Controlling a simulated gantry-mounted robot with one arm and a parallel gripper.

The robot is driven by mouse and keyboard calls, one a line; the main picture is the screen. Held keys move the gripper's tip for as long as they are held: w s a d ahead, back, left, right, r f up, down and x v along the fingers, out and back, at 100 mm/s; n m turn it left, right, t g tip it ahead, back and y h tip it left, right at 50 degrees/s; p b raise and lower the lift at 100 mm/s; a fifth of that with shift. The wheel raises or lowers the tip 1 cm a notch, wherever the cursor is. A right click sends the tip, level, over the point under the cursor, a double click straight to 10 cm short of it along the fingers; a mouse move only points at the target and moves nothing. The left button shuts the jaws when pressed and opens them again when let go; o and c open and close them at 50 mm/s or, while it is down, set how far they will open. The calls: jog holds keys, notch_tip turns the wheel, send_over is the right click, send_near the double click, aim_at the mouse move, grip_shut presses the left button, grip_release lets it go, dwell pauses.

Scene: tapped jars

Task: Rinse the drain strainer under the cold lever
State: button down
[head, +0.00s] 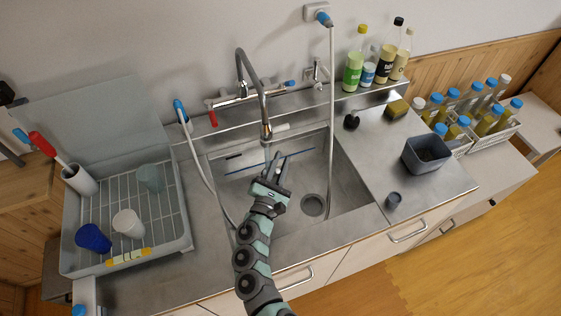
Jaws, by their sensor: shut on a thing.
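My gripper (275,168) is over the sink basin (345,185), just below and slightly right of the spout's end. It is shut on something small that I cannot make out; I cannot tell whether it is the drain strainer. The tap (241,70) has a tall bent spout. A blue-ended lever (290,83) is on its right and a red-ended lever (213,118) on its left. I see no clear water stream.
A thin blue rod-like line (300,154) crosses the basin behind the gripper. A dish rack (165,225) with cups stands left. A hose (331,90) hangs into the basin.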

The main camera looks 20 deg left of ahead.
jog(key=shift+s+d, duration=0.1)
jog(key=shift+s, duration=0.05)
jog(key=s+d, duration=0.1)
jog(key=s, duration=0.1)
jog(key=s+d+p, duration=0.1)
jog(key=shift+s+d, duration=0.35)
jog(key=shift+s, duration=0.05)
dwell(1.2)
jog(key=s+d+r+p, duration=0.3)
jog(key=s+r+p, duration=0.1)
dwell(0.6)
